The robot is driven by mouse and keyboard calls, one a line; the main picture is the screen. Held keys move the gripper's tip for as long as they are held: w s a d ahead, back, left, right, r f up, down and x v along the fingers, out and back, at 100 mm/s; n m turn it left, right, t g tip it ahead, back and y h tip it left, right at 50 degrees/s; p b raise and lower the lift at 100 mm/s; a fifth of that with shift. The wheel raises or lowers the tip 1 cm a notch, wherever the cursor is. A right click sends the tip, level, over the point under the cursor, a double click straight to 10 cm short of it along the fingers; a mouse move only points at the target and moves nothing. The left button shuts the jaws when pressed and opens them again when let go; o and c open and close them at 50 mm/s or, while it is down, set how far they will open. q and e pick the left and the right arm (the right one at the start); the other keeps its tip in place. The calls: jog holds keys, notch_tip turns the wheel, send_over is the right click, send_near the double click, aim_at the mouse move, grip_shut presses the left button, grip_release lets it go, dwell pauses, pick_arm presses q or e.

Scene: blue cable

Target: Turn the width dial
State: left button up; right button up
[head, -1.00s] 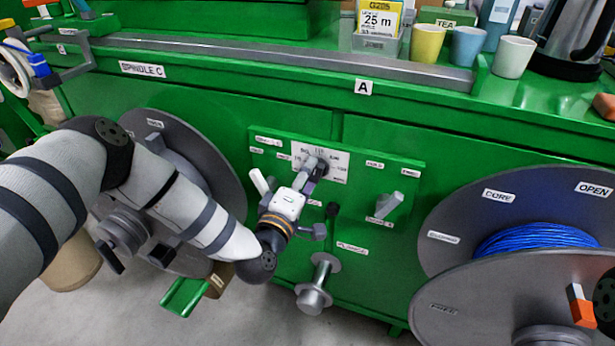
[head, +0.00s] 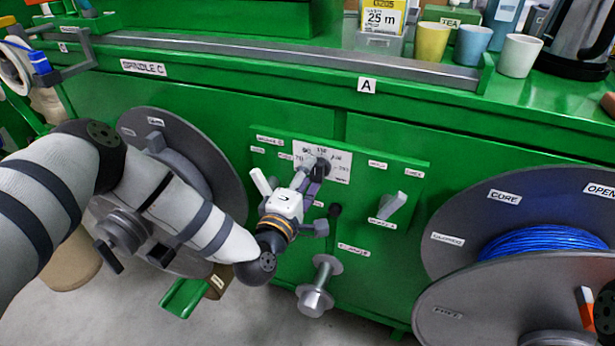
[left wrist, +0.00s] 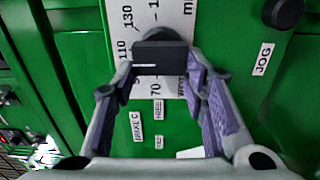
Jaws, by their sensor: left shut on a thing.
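The width dial is a dark knob with a white pointer line, in the left wrist view (left wrist: 160,57) in front of a white scale plate (left wrist: 180,20) with numbers such as 130, 110 and 70. The pointer line lies toward the left of the knob there. In the head view the scale plate (head: 341,164) is on the green panel, and the knob is mostly hidden by my gripper. My left gripper (head: 312,180) is at the dial, its purple-padded fingers (left wrist: 164,85) shut on the knob from both sides. My right gripper is not in view.
A grey lever (head: 388,207) sits right of the dial, and a spindle (head: 318,290) sticks out below. A large grey reel with blue cable (head: 540,240) stands at the right, another grey reel (head: 225,165) behind my left arm. Cups (head: 471,45) stand on the bench above.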

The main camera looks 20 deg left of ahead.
pick_arm(q)
jog(key=o, duration=1.2)
jog(key=shift+c, duration=0.2)
jog(key=s, duration=1.2)
jog(key=shift+a, duration=0.2)
